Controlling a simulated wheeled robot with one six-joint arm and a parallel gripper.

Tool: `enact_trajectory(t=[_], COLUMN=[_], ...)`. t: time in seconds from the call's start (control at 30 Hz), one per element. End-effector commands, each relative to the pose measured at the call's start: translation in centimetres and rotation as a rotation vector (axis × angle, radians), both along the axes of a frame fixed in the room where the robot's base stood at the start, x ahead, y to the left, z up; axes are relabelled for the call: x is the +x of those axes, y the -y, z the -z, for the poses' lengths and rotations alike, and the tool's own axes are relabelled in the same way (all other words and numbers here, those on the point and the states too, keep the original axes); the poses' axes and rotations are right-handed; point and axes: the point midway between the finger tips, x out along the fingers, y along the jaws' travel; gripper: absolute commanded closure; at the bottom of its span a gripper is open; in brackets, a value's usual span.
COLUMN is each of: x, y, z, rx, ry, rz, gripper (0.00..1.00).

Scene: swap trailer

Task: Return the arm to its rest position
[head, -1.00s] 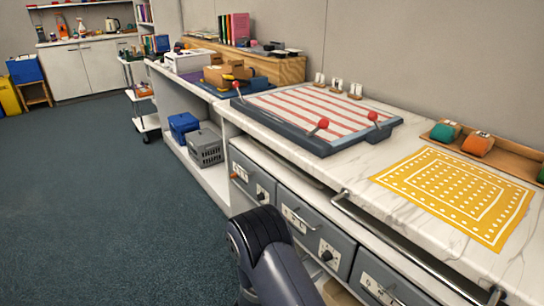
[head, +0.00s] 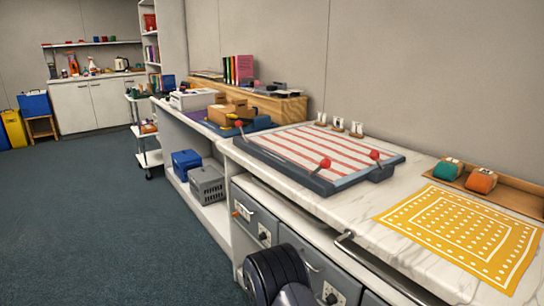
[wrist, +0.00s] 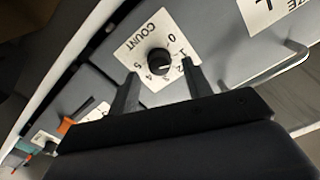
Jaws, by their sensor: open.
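My gripper (wrist: 158,80) shows in the wrist view with its two dark fingers apart and nothing between them. Beyond the fingertips is a black dial (wrist: 159,62) on a white plate marked COUNT, on a grey drawer front. I cannot tell how far the fingertips are from the dial. In the head view a dark rounded part of my arm (head: 277,274) shows at the bottom, in front of the grey drawers (head: 333,274); my gripper is out of sight there.
The marble counter (head: 330,207) holds a red-striped board (head: 318,153) with red-knobbed levers and a yellow patterned cloth (head: 462,232). A metal rail (head: 380,268) runs along its front. Blue and grey crates (head: 207,184) sit on the low shelf. The carpet (head: 90,220) at left is clear.

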Motion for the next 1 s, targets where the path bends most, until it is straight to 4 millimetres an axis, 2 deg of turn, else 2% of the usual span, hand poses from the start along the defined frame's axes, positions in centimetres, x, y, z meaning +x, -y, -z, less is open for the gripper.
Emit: enact_trajectory(t=[0.3, 0.57, 0.6, 1.0], x=[-3.3, -5.8, -5.1, -0.9], y=[-4.7, -8.0, -6.9, -1.0], z=[-0.1, -0.1, 0.1, 0.1], rx=[-0.001, -0.001, -0.001, 0.001], ry=[-0.002, 0.000, -0.001, 0.001], rz=[-0.005, -0.004, 0.005, 0.005], gripper=[0.53, 0.53, 0.53, 0.53])
